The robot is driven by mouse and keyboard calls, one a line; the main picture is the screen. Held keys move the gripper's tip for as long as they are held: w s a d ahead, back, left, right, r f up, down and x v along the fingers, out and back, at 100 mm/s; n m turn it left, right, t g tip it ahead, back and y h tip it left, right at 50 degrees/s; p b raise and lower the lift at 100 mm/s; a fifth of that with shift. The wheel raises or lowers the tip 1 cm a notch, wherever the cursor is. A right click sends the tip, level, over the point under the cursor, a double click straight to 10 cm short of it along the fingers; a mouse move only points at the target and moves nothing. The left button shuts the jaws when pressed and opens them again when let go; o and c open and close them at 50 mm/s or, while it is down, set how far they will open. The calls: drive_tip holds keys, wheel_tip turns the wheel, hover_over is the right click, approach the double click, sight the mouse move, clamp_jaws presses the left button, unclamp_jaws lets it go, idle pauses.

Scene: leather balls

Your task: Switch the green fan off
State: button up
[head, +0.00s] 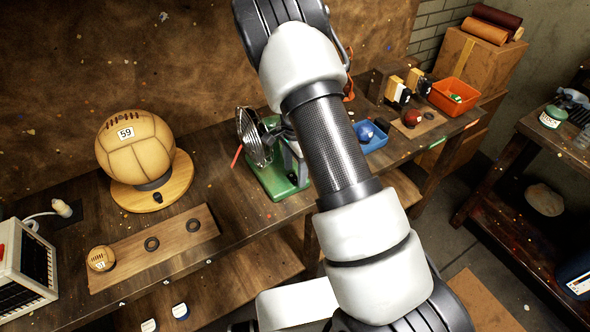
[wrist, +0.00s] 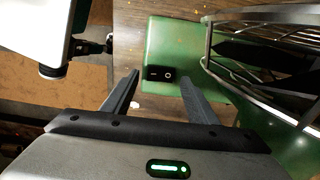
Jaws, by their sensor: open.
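The green fan (head: 277,181) stands on the workbench in the head view, partly hidden behind my arm. Its wire cage (head: 254,137) faces left. In the wrist view its green base (wrist: 160,45) carries a small black rocker switch (wrist: 159,73) with a white circle mark. The cage (wrist: 270,70) fills the right side of that view. My gripper (wrist: 160,78) is open and empty. Its two fingers point toward the base, one on each side of the switch in the picture. I cannot tell whether a fingertip touches the base. In the head view my arm hides the gripper.
A leather ball on a round wooden stand (head: 178,190) is at the left. A board (head: 155,248) with a small ball and two rings lies in front. A blue tray (head: 374,141) and an orange bin (head: 455,96) are right of the fan.

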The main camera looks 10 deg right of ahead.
wheel_tip(320, 180, up, 17)
drive_tip(key=shift+r+b, duration=0.15)
drive_tip(key=shift+b, duration=0.2)
idle(0.3)
